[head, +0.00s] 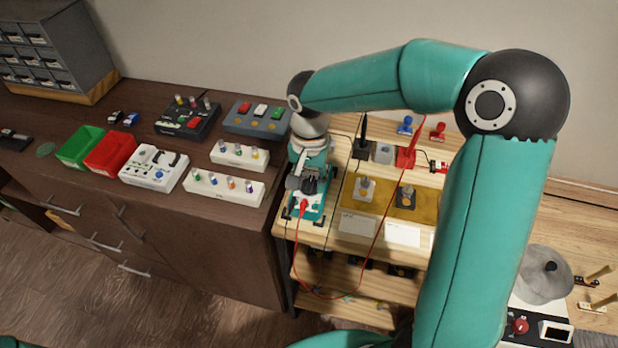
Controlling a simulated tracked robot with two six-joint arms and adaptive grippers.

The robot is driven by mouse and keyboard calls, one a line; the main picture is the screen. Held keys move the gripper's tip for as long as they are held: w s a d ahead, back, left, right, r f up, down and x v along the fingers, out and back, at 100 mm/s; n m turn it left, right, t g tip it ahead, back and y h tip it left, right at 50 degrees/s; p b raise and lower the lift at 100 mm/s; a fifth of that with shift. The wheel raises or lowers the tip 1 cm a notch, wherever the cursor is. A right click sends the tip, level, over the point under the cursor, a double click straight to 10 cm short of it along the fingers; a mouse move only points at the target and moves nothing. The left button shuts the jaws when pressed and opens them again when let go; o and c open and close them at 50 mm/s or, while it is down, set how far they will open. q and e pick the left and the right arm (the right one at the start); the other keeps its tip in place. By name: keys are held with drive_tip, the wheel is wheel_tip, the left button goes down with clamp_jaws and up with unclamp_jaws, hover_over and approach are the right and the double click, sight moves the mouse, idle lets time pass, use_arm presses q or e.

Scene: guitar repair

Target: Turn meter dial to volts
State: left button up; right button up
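The meter (307,207) is a small teal unit on the light wooden bench, near its left end. A red plug (304,205) stands on its front part, and a red lead runs from it. My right gripper (308,186) points down over the meter's upper part. Its dark fingers are at or just above the dial area, and the gripper hides the dial. I cannot tell whether the fingers touch the dial or how far apart they are. My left gripper is not in view.
Red and black probe holders (405,157) stand right of the meter, by a yellow mat (385,200) with knobs. The red lead loops below the bench front. A dark cabinet at left carries a red bin (110,152), a green bin (80,147) and several control boxes.

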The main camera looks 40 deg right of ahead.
sight(308, 183)
clamp_jaws()
drive_tip(key=shift+w+f+m+b, duration=0.1)
drive_tip(key=shift+w+m+b, duration=0.05)
drive_tip(key=shift+m+b, duration=1.75)
drive_tip(key=shift+m, duration=1.5)
unclamp_jaws()
drive_tip(key=shift+r, duration=0.25)
wheel_tip(308, 183, up, 12)
drive_tip(key=shift+f, duration=0.15)
